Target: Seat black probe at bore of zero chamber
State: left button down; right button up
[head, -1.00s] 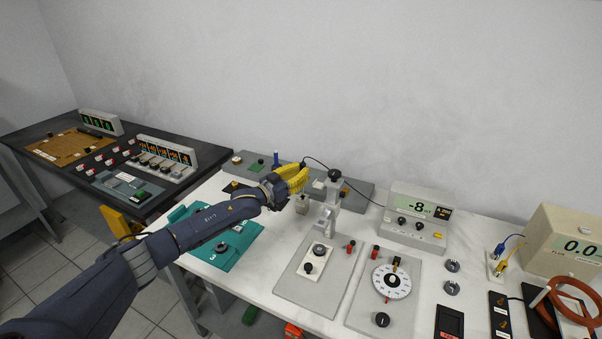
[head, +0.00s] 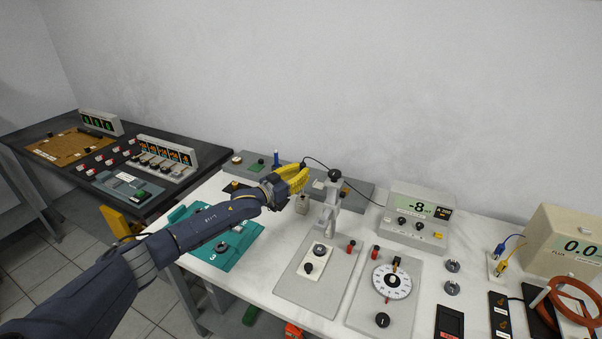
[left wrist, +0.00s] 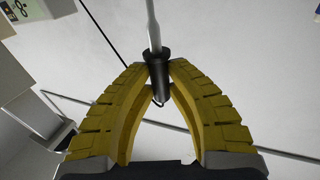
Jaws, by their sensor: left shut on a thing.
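My left gripper (head: 302,177) has yellow fingers and is over the back of the white bench. In the left wrist view its fingertips (left wrist: 157,72) are shut on the black probe (left wrist: 158,58). A thin grey rod extends from the probe toward the top of that view. In the head view the fingers largely hide the probe. My right gripper is not in view.
A clamp stand (head: 329,210) rises close to the right of the gripper. A black cable (head: 318,161) arches behind it toward the meter (head: 415,215), which reads -8. A teal mat (head: 240,250) lies under my forearm. A dial plate (head: 391,282) is farther right.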

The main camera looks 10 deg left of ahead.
pick_arm(q)
jog(key=shift+f, duration=3.6)
jog(key=c, duration=1.3)
grip_release()
notch_tip(320, 180, up, 10)
